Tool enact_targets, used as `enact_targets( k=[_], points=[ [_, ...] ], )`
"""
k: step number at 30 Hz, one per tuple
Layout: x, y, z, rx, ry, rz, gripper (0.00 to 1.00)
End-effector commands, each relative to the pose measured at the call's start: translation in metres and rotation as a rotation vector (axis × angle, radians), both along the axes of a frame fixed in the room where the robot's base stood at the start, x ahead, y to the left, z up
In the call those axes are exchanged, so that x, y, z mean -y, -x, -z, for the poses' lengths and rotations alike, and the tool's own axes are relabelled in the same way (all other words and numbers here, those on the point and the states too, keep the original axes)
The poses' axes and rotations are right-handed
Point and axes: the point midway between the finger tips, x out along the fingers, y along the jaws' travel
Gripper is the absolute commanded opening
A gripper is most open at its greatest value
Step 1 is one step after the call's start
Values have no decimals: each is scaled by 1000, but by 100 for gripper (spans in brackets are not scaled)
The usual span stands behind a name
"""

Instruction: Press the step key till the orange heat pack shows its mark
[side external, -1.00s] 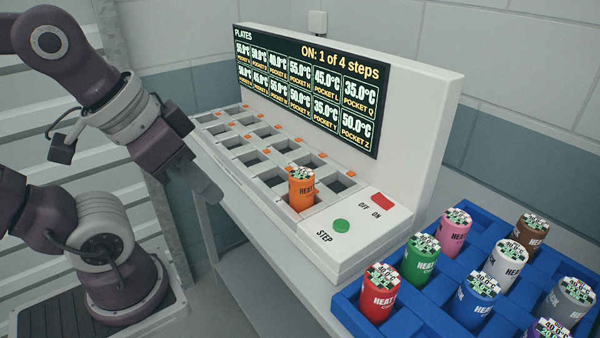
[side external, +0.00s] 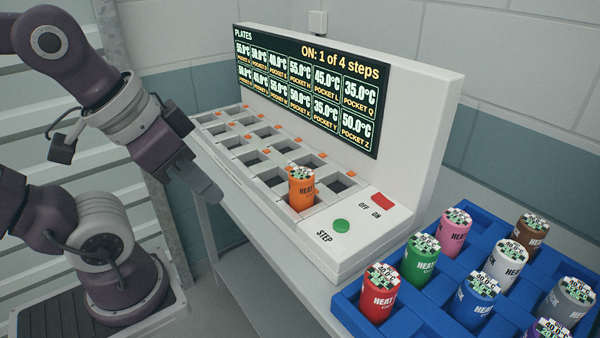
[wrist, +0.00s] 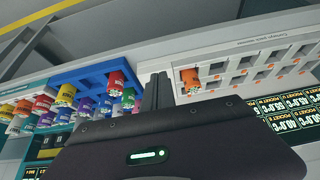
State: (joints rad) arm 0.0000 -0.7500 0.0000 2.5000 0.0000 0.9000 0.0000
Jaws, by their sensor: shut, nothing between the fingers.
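The orange heat pack (side external: 301,190) stands upright in a front-row pocket near the right end of the white warmer (side external: 345,257); it also shows in the wrist view (wrist: 190,79). Its top carries a patterned label too small to read. The green step key (side external: 341,226) is on the panel to the right of the pack, labelled STEP. The display (side external: 310,88) reads "ON: 1 of 4 steps" above a grid of pocket temperatures. My gripper (side external: 212,197) is shut and empty, left of the warmer's front edge and apart from the key and the pack; its fingers show in the wrist view (wrist: 158,92).
A red OFF/ON switch (side external: 383,200) sits behind the step key. A blue rack (side external: 345,309) with several coloured heat packs stands right of the warmer. The other warmer pockets look empty. A wall rises behind.

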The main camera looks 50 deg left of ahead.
Motion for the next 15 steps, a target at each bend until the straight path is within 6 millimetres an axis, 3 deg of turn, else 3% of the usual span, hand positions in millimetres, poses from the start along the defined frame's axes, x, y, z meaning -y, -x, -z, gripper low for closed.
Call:
enact_targets(
  k=[5, 8, 12, 15],
  points=[
    [-4, -4, 0, -4, -35, 30, 0],
    [-18, -24, 3, -22, -196, 178, 0],
    [-36, -86, 6, -45, -590, 604, 0],
    [-30, -135, 12, -46, -856, 942, 0]
  ],
)
